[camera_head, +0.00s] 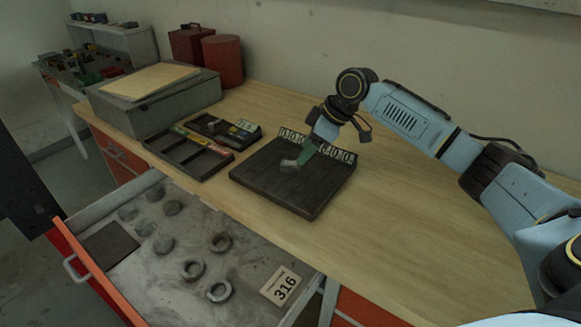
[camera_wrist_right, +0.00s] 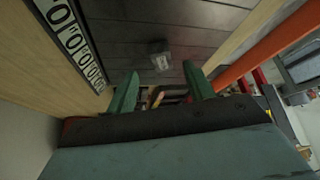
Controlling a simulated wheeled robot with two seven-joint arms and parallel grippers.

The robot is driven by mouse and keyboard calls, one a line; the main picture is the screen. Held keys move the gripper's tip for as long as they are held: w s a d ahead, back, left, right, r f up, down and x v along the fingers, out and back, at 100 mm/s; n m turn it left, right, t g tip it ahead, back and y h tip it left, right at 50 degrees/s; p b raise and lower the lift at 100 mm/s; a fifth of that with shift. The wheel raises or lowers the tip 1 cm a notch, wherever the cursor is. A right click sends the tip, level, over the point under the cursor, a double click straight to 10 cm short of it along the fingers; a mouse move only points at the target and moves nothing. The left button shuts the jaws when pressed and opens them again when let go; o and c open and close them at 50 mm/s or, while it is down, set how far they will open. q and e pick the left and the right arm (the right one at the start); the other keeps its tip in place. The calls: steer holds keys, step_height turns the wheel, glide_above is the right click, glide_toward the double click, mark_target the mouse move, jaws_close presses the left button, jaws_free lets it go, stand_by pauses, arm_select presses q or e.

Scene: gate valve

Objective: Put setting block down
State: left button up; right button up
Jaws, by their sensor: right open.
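A small grey block (camera_head: 290,166), which I take to be the setting block, is at the dark slatted board (camera_head: 262,178) on the bench. In the right wrist view the block (camera_wrist_right: 160,56) appears on the dark board surface, beyond my fingertips and between them in the picture. My right gripper (camera_head: 304,155) has green fingers and is low over the board, close beside the block. In the wrist view its fingers (camera_wrist_right: 160,74) are spread apart with nothing gripped between them. Whether a finger touches the block cannot be told. My left gripper is not in view.
A plate with round figures (camera_head: 342,153) stands along the board's back edge. Left are a dark compartment tray (camera_head: 188,152), a grey box (camera_head: 150,110) and red canisters (camera_head: 223,60). An open drawer (camera_head: 150,285) with several rings is in front.

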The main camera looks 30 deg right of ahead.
mark_target(293, 163)
steer(key=shift+w+a+f, duration=0.1)
steer(key=shift+f, duration=0.1)
steer(key=shift+w+a+f, duration=0.1)
steer(key=shift+a+f, duration=0.1)
steer(key=shift+f, duration=0.1)
steer(key=x, duration=0.3)
steer(key=shift+w+a+f, duration=0.2)
steer(key=shift+a+f, duration=0.05)
steer(key=shift+f, duration=0.15)
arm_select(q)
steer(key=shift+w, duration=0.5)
arm_select(e)
jaws_close()
